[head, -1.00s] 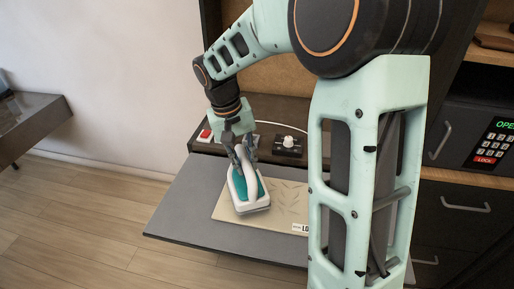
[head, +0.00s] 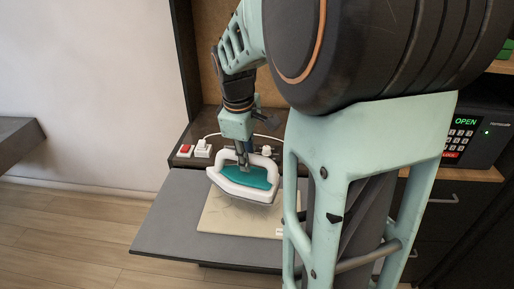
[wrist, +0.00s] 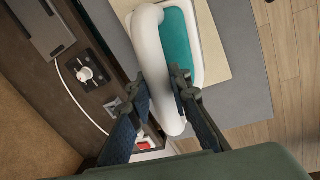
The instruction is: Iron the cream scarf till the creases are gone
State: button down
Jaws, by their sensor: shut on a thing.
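The iron, white with a teal body (head: 244,179), is held in my gripper (head: 243,160). The fingers are shut on its white handle, which also shows between them in the wrist view (wrist: 152,60). The cream scarf (head: 230,216) lies flat on the grey pull-out board. Faint crease marks show on it near the iron. The iron appears over the scarf's back part. I cannot tell whether its sole touches the cloth. My arm hides the scarf's right side.
The grey board (head: 165,225) has bare room left of the scarf. Behind it, a dark shelf bears a red switch (head: 186,150), a white switch (head: 203,148) and a white knob (head: 266,151). A safe (head: 470,130) reading OPEN stands at the right.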

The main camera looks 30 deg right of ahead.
aim_at(259, 176)
jog(key=shift+s+d+r+n, duration=0.25)
jog(key=shift+d+r+n, duration=0.35)
jog(key=shift+d, duration=0.15)
jog(key=shift+s+d+r+n, duration=0.25)
jog(key=shift+d+r+n, duration=0.2)
jog(key=shift+d+n, duration=0.2)
jog(key=shift+d+f+b, duration=0.1)
jog(key=shift+f+b, duration=1.9)
jog(key=shift+f, duration=0.5)
